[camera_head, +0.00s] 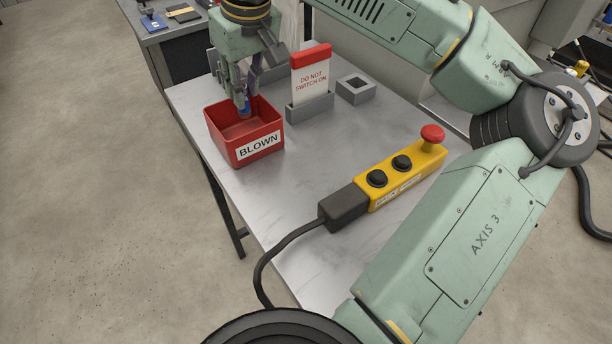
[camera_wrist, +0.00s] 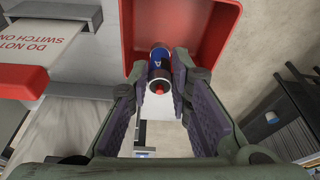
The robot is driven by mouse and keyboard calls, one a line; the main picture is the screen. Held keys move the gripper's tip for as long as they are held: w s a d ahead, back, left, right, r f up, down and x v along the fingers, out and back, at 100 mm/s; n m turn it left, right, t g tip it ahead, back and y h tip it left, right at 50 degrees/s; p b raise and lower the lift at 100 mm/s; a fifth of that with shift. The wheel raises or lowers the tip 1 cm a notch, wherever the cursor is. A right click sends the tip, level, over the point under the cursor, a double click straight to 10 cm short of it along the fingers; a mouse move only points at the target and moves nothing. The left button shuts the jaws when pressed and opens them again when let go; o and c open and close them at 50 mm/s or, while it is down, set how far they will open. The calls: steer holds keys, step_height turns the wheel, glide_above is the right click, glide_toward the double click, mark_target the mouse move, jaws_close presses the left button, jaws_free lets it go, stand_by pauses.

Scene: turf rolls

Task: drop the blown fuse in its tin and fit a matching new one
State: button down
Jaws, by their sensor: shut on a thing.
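The red tin labelled BLOWN (camera_head: 259,148) stands on the metal table; its wall also shows in the wrist view (camera_wrist: 220,40). My gripper (camera_head: 244,98) is over the tin, pointing down, with its fingertips at about rim level. It is shut on a small fuse (camera_head: 245,107), a blue and black cylinder with a red end. The fuse shows between the fingertips in the wrist view (camera_wrist: 160,70). The fingers partly hide it. I cannot tell whether it touches the tin. No other fuse can be made out.
A red-topped DO NOT SWITCH ON card (camera_head: 311,77) stands in a grey holder just right of the tin. A yellow switch box (camera_head: 402,174) with a red button lies to the right.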

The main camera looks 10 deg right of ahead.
steer(key=shift+r, duration=0.1)
steer(key=c, duration=1.4)
jaws_free()
steer(key=v, duration=1.2)
steer(key=shift+d, duration=0.1)
